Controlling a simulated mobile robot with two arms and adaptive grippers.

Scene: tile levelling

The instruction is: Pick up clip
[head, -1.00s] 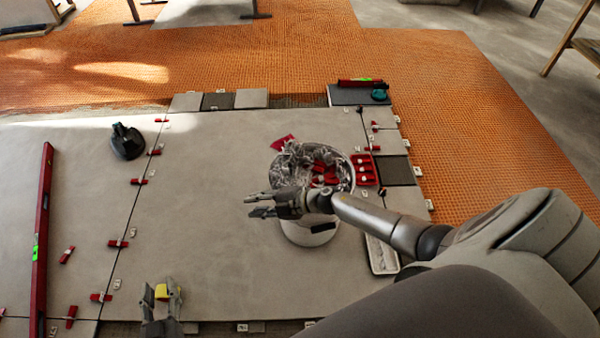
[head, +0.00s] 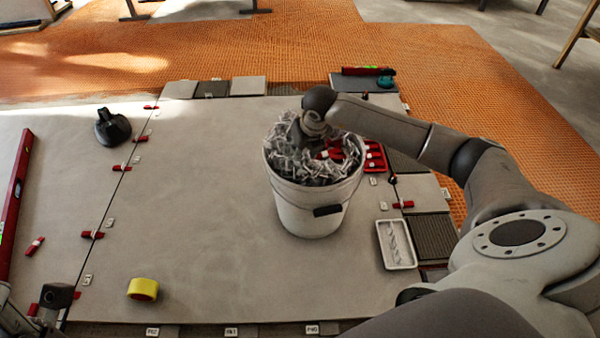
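The white bucket (head: 307,205) stands on the tiles, heaped with pale, clear-looking clips (head: 325,172) and some red wedges. My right gripper (head: 297,137) points down at the back left of the bucket's heap. Its fingertips are hidden behind the wrist and among the clips, so I cannot see whether it is open or holds a clip. Small white clips with red wedges (head: 122,168) sit along the left tile joint. My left gripper (head: 20,318) is only partly in view at the bottom left corner, its fingers unclear.
A yellow tape roll (head: 143,289) lies on the front tile. A black suction-cup tool (head: 112,127) stands at the back left, and a red level (head: 15,195) lies at the far left. A red box (head: 375,157) and white tray (head: 396,244) flank the bucket's right.

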